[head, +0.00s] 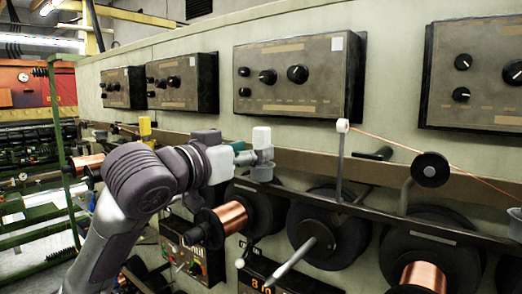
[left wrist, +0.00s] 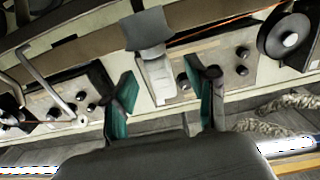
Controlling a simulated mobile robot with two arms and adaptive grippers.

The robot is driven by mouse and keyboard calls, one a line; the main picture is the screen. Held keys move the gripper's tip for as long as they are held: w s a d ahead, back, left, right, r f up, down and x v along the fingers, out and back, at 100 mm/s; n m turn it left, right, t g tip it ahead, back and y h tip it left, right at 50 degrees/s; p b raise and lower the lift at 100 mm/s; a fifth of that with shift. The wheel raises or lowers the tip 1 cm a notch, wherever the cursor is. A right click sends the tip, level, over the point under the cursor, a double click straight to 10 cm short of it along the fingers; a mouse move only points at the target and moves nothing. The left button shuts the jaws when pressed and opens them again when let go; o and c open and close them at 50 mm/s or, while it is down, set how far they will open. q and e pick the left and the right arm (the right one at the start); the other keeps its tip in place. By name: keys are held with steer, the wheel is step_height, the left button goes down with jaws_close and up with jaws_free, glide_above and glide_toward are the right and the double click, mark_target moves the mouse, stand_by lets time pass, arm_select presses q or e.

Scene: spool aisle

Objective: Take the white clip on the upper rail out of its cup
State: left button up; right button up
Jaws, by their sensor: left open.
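The white clip (head: 261,137) stands upright in a small grey cup (head: 262,173) on the upper rail, right of my left gripper in the head view. In the left wrist view the clip (left wrist: 157,76) shows pale between the two teal fingers, with its dark grey cup (left wrist: 146,30) beyond. My left gripper (head: 244,153) is open and level with the clip. In the left wrist view its fingers (left wrist: 163,88) stand apart on either side of the clip, with gaps visible. Whether the fingertips reach fully around it is hard to tell. My right gripper is not in view.
A yellow clip (head: 145,126) sits farther left along the rail. A white guide roller (head: 343,125) on a post and a black pulley (head: 430,169) with copper wire stand to the right. Copper spools (head: 232,216) hang below. Control boxes (head: 297,77) project from the wall above.

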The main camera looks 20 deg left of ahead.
arm_select(q)
steer(key=p+x, duration=0.1)
steer(key=x, duration=0.2)
steer(key=shift+w+d, duration=0.2)
steer(key=shift+d, duration=0.05)
steer(key=shift+w, duration=0.15)
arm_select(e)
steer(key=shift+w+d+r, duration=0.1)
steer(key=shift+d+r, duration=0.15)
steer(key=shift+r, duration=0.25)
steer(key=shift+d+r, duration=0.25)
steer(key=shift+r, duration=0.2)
arm_select(q)
jaws_close()
steer(key=shift+r, duration=0.1)
